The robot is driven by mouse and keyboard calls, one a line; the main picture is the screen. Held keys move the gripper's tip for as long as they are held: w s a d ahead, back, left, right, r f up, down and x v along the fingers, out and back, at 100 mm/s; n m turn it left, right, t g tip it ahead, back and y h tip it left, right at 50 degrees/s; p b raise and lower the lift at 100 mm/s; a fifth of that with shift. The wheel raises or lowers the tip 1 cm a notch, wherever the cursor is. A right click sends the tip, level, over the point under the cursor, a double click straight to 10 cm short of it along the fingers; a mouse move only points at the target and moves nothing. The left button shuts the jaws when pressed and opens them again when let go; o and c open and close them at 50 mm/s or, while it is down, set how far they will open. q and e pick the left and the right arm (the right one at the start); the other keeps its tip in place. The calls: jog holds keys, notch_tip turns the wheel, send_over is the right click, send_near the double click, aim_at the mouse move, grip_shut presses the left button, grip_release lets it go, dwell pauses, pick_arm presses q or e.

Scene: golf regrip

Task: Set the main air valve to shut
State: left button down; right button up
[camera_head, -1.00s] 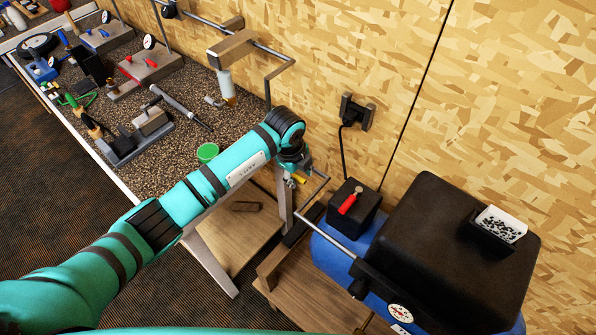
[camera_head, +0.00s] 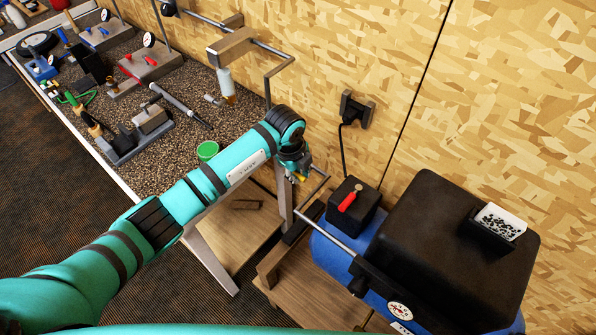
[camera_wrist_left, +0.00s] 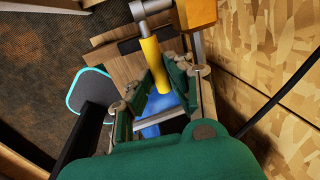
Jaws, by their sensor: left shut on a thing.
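The air valve's yellow lever (camera_wrist_left: 155,62) runs down between the fingers of my left gripper (camera_wrist_left: 160,88) in the left wrist view. The gripper is shut on this lever. The lever's upper end meets a grey metal piece (camera_wrist_left: 148,10). In the head view my left gripper (camera_head: 298,165) is at the thin pipe beside the bench's end, and only a small bit of yellow lever (camera_head: 300,178) shows below it. The wrist hides most of the valve there. My right gripper is out of view.
A blue-tanked compressor with a black cover (camera_head: 445,245) stands to the right, with a red lever (camera_head: 348,201) on a black box. A metal pipe (camera_head: 325,232) runs from it towards the valve. The bench (camera_head: 245,120) holds several tools and a green cup (camera_head: 207,150).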

pick_arm(q)
jog(key=g+h, duration=0.1)
jog(key=a+r+g+h+b, duration=0.1)
jog(key=shift+w+r+h, duration=0.3)
jog(key=shift+w+h, duration=0.05)
jog(key=shift+h, duration=0.05)
jog(key=shift+w+a+r+n+g+h+b, duration=0.25)
jog(key=shift+r+g+h+b, duration=0.25)
jog(key=shift+h+b, duration=0.25)
jog(key=shift+w+a+r+n+g+h+b, duration=0.15)
jog(key=shift+a+r+g+h+b, duration=0.15)
jog(key=shift+g+h+b, duration=0.35)
jog(key=c, duration=1.3)
grip_release()
jog(key=shift+o, duration=0.2)
jog(key=v, duration=1.2)
jog(key=shift+s, duration=0.15)
jog(key=shift+a, duration=0.1)
